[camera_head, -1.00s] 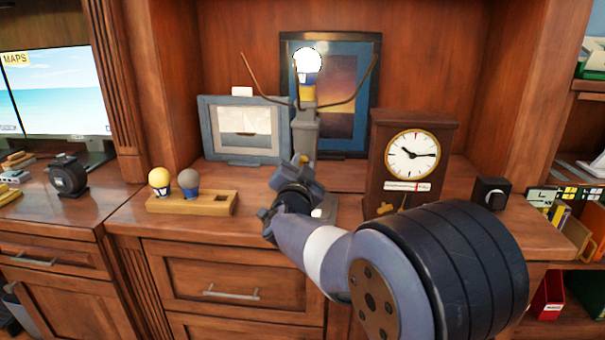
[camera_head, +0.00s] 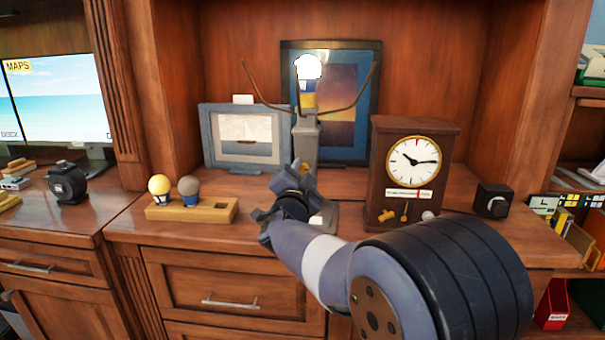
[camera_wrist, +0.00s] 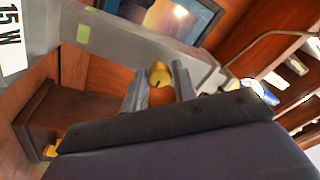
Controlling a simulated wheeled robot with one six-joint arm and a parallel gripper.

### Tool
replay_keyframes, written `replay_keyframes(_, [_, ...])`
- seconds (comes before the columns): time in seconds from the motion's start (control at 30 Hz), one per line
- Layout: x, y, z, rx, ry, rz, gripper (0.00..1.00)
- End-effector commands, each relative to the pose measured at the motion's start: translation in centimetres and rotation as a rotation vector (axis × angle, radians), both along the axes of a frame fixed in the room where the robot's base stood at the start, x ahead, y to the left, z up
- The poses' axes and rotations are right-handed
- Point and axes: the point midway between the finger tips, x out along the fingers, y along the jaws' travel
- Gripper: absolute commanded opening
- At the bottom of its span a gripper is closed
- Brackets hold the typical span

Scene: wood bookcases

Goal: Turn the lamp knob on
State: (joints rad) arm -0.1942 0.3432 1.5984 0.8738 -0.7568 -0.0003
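The lamp (camera_head: 305,140) has a grey post, two thin bent arms and a bright white bulb (camera_head: 308,67) on a blue and yellow socket. Its post (camera_wrist: 130,42) runs slantwise across the wrist view. A round yellow knob (camera_wrist: 160,75) with a dark slot shows at the post's edge. My gripper (camera_head: 300,168) is in front of the lower post in the head view. In the wrist view my gripper (camera_wrist: 160,82) is open, with a fingertip on each side of the knob. I cannot tell whether the fingers touch it. The knob is hidden in the head view.
A brown clock (camera_head: 380,165) stands close right of the lamp, with a black box (camera_head: 494,200) beyond it. A small picture frame (camera_head: 212,135) is behind left. A wooden holder with bulbs (camera_head: 215,212) sits left on the desktop. A larger picture (camera_head: 362,140) stands behind.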

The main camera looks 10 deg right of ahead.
Motion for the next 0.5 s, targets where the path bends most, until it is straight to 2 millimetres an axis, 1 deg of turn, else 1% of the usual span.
replay_keyframes(0.03, [0.00, 0.01, 0.02, 0.000, 0.000, 0.000, 0.31])
replay_keyframes(0.2, [-0.01, -0.02, -0.01, -0.001, 0.000, 0.000, 0.44])
replay_keyframes(0.43, [-0.06, -0.01, -0.02, -0.001, 0.001, -0.001, 0.44])
replay_keyframes(0.5, [-0.35, 0.13, -0.01, -0.001, 0.000, 0.000, 0.44])
